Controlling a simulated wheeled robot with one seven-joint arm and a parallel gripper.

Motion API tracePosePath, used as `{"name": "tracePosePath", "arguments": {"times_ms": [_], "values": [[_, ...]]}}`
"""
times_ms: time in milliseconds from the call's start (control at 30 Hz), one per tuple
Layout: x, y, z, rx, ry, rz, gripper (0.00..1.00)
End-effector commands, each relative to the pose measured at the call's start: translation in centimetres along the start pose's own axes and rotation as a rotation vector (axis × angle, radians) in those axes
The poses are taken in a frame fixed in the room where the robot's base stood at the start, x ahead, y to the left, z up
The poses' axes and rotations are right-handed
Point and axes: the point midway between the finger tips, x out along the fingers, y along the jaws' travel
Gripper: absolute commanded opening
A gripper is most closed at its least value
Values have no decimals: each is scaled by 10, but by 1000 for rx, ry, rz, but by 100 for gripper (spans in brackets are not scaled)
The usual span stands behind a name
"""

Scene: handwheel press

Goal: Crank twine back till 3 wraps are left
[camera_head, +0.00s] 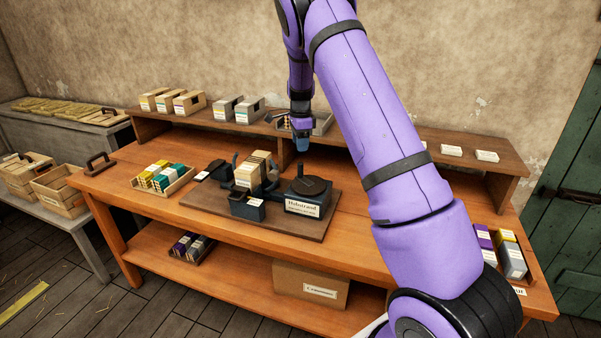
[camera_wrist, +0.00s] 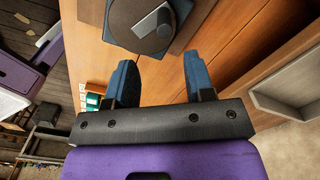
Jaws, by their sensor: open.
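The press machine (camera_head: 256,203) stands on a wooden board in the middle of the workbench. A pale wrapped block (camera_head: 252,170) sits in it between dark uprights. At its right is a dark box labelled "Hubstrand" (camera_head: 303,208) with a round dark disc on top (camera_head: 308,186). In the wrist view the disc (camera_wrist: 148,22) shows at the top with a grey bar-like part on it. My gripper (camera_head: 302,143) hangs above the back of the bench, behind the disc. Its two blue fingers (camera_wrist: 156,80) are apart with nothing between them. I cannot make out twine or count wraps.
A raised shelf (camera_head: 400,148) runs along the back of the bench with labelled boxes (camera_head: 238,108) and white cards. A tray of yellow and green blocks (camera_head: 160,178) is left of the press. Coloured blocks (camera_head: 511,260) stand at the right end.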

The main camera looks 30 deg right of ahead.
Motion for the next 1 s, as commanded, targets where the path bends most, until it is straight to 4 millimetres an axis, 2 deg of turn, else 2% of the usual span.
{"name": "tracePosePath", "arguments": {"times_ms": [267,700,1000], "values": [[25,-7,-3,38,11,8,49],[97,-6,-4,36,11,10,49],[120,-6,-4,36,11,7,49]]}}
